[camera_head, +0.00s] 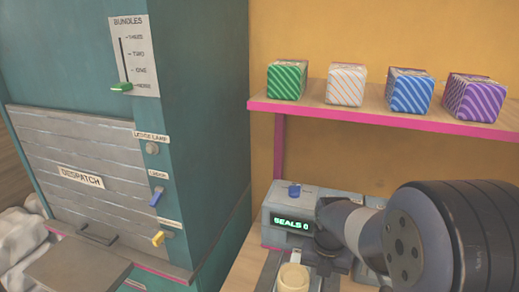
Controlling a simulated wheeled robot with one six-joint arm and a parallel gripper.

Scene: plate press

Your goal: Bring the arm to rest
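My arm comes in from the lower right, with a large dark joint and a grey link reaching left to a smaller dark part in front of a grey machine (283,238). My gripper's fingers cannot be made out, so whether they are open or shut is unclear. The machine has a lit display reading "SEALS 0" and a blue knob (294,190) on top. A cream round piece (293,278) sits in front of it at the bottom edge, left of my arm.
A pink-edged shelf (390,118) holds green (287,81), white (346,86), blue (410,93) and purple (474,98) striped boxes. A teal cabinet (215,150) has a closed "DESPATCH" shutter (85,150), a green slider (122,87) at the bottom of its scale, and blue and yellow switches.

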